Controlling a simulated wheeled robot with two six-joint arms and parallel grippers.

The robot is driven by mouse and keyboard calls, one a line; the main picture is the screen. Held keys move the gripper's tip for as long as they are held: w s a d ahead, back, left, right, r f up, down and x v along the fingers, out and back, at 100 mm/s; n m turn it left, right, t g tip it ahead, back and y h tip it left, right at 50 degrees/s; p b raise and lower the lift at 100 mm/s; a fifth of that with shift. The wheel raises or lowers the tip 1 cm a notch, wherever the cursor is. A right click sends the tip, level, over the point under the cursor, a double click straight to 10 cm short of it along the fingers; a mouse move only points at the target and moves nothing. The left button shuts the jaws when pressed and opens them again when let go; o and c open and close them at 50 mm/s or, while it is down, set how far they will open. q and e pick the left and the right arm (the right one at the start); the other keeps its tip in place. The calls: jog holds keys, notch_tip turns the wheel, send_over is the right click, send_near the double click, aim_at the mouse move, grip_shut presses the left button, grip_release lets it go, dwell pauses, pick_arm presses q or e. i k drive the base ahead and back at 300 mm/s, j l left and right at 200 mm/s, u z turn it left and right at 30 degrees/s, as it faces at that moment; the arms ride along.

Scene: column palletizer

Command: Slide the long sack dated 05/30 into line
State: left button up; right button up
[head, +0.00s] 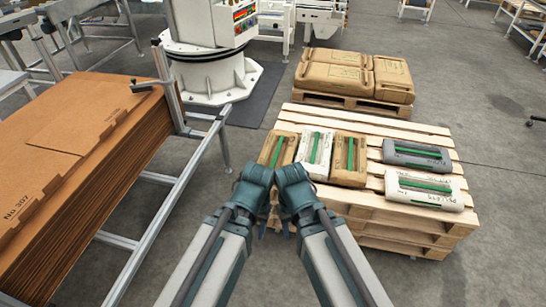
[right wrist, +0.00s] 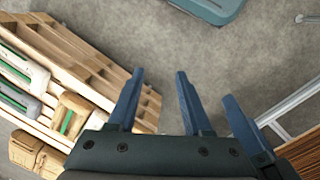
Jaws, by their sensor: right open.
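Several long sacks with green strips lie on the wooden pallet (head: 455,225). A brown sack (head: 266,153), a white sack (head: 306,150) and another brown sack (head: 340,172) lie side by side on its left. A grey sack (head: 395,157) and a white printed sack (head: 450,199) lie crosswise on its right. I cannot read a 05/30 date on any. My right gripper (head: 291,192) and left gripper (head: 256,190) are close together at the pallet's near left corner. The right gripper's fingers (right wrist: 158,88) are apart and empty. The left gripper's jaws are unclear.
Another pallet with several brown sacks (head: 340,57) stands behind. A stack of brown cardboard sheets (head: 80,140) in a metal frame (head: 195,165) is on the left. A white machine base (head: 215,80) stands at the back. The floor right of the pallet is clear.

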aim_at(279, 149)
jog(key=i+j, duration=0.55)
jog(key=i, duration=0.25)
jog(key=i+j+u, duration=0.1)
jog(key=i+j, duration=0.2)
jog(key=i, duration=0.1)
